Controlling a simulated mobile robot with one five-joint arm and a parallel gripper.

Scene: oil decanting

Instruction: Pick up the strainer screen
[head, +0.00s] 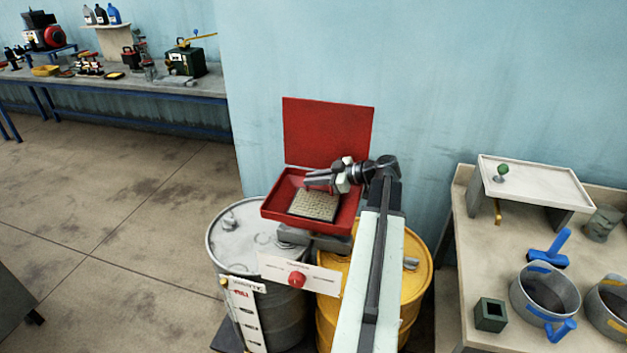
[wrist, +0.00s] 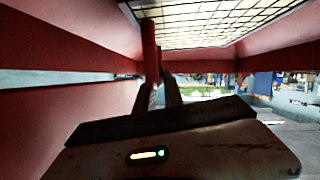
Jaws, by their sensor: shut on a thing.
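The strainer screen (head: 314,206) is a pale mesh panel in a red open box (head: 270,203). In the wrist view the screen's grid (wrist: 215,22) fills the top, with red box walls (wrist: 60,40) around it. My gripper (head: 323,184) is over the screen's upper part, inside the box's outline. In the wrist view my gripper (wrist: 160,78) is shut on a narrow red upright piece (wrist: 149,40) that reaches up to the mesh, apparently the screen's handle. Whether the screen is clear of the box floor cannot be told.
The box's red lid (head: 328,131) stands open behind it. A grey drum (head: 235,245) and a yellow drum (head: 420,255) stand below. A table at right holds a white raised tray (head: 535,180), a pot (head: 545,290) and a green block (head: 490,314). Floor at left is clear.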

